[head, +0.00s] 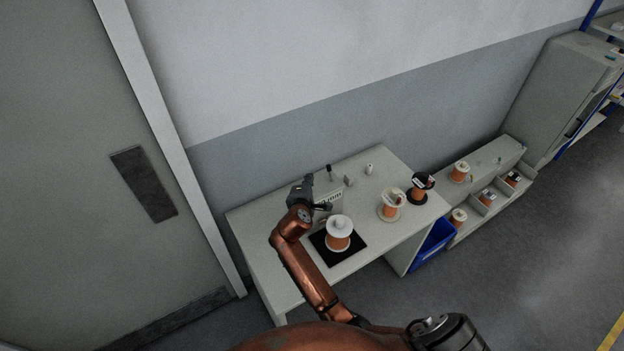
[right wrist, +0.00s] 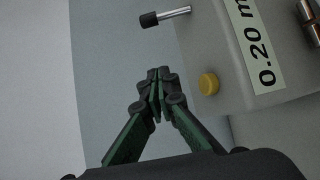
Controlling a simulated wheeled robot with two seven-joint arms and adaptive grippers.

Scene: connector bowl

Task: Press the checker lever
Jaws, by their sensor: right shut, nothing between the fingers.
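The checker (head: 334,195) is a pale grey box on the table behind the spool. In the right wrist view the checker (right wrist: 235,60) fills the upper right, with a "0.20 m" label and a yellow button (right wrist: 208,84). Its lever (right wrist: 165,16), a metal rod with a black tip, sticks out from its side. A black-tipped upright in the head view (head: 329,170) looks like this lever. My right gripper (right wrist: 157,76) is shut and empty, apart from the lever and left of the button. In the head view my right gripper (head: 324,206) is beside the checker. My left gripper is out of view.
A spool (head: 338,240) stands on a black mat (head: 352,255) in front of the checker. A small white item (head: 369,169) is at the back. A blue bin (head: 433,245) is beside the table.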

